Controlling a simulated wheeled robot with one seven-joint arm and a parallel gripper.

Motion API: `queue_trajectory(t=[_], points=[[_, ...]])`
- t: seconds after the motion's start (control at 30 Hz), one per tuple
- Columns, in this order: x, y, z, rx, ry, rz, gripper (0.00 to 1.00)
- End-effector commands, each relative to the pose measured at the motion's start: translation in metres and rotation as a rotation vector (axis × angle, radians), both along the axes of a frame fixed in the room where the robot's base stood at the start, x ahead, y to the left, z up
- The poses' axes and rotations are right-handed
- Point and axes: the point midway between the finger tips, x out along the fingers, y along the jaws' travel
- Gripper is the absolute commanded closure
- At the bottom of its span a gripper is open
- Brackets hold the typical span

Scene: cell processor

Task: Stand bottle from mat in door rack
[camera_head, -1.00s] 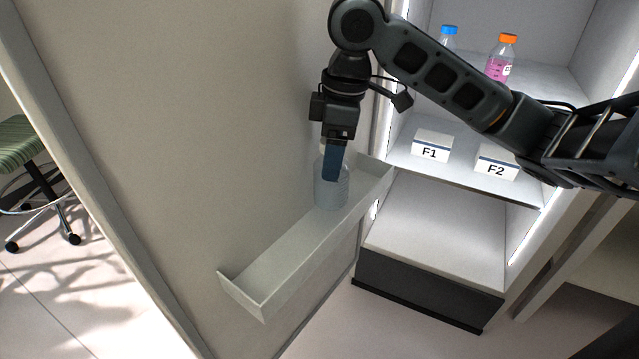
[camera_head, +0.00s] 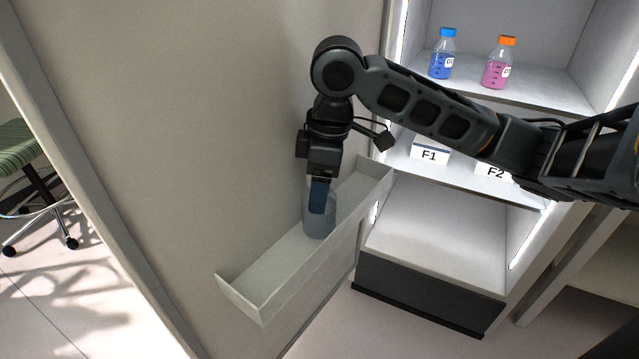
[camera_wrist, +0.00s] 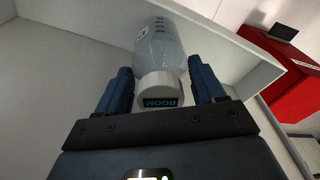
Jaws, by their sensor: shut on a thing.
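The bottle (camera_head: 319,222) is clear grey and upright, inside the white door rack (camera_head: 262,293) toward its far half. In the wrist view the bottle (camera_wrist: 160,50) has a white cap (camera_wrist: 159,88) marked "ROOM" between the blue fingers of my gripper (camera_wrist: 161,88). The mat is not seen.
The open door (camera_head: 220,120) stands behind the rack. Right of it, the lit cabinet holds a blue-capped bottle (camera_head: 442,58) and an orange-capped bottle (camera_head: 498,66) on a shelf, with labels F1 (camera_head: 428,156) and F2 (camera_head: 495,171) below. The rack's near end is empty.

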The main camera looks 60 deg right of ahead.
Motion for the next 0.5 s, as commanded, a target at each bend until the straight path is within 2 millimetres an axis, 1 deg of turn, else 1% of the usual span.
queue_trajectory(t=[0.03, 0.1, 0.13, 0.37, 0.5], points=[[0.0, 0.0, -0.001, 0.0, 0.0, 0.0, 0.29], [0.0, 0.0, 0.0, 0.0, 0.0, 0.0, 0.22], [0.0, 0.0, 0.0, 0.0, 0.0, 0.0, 0.21], [0.0, 0.0, 0.001, 0.0, 0.0, 0.0, 0.21], [0.0, 0.0, 0.01, 0.0, 0.0, 0.001, 0.21]])
